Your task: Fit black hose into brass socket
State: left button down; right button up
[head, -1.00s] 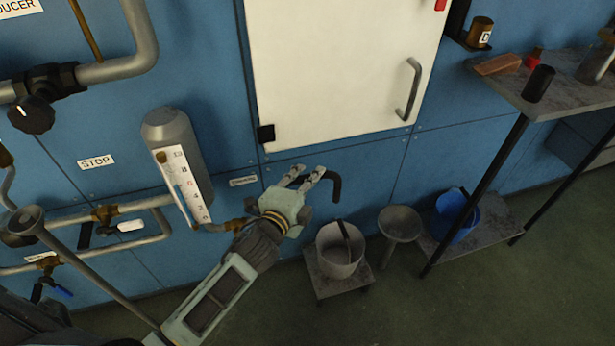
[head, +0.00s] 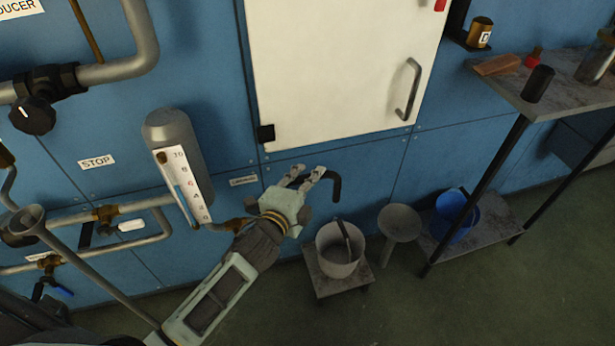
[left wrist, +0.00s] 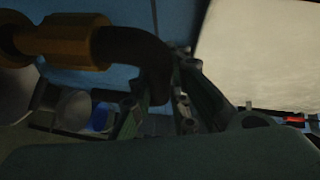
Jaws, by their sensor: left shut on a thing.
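The black hose (head: 335,187) is a dark curved tube, and its bent end shows just right of my left gripper's fingers. My left gripper (head: 307,174) is shut on the hose below the white door. In the left wrist view the hose (left wrist: 135,48) bends from the brass socket (left wrist: 65,42) toward the fingers (left wrist: 172,90). There the hose and socket meet in the picture; I cannot tell how deep it sits. My right gripper is not in view.
A white cabinet door (head: 340,75) is on the blue wall above. A grey gauge (head: 175,130) and pipes are to the left. Below right are a grey bucket (head: 338,262) on a low stand, a funnel (head: 400,223), a blue bucket (head: 455,225) and a table (head: 580,100).

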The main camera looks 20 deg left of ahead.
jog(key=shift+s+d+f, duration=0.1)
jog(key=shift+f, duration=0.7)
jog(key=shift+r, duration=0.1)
pick_arm(q)
jog(key=shift+f, duration=0.35)
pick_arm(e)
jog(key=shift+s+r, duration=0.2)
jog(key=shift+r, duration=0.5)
pick_arm(q)
jog(key=shift+f+b, duration=0.35)
jog(key=shift+b, duration=0.05)
jog(key=shift+f, duration=0.15)
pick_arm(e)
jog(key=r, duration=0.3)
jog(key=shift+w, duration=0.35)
pick_arm(q)
jog(key=shift+f, duration=0.1)
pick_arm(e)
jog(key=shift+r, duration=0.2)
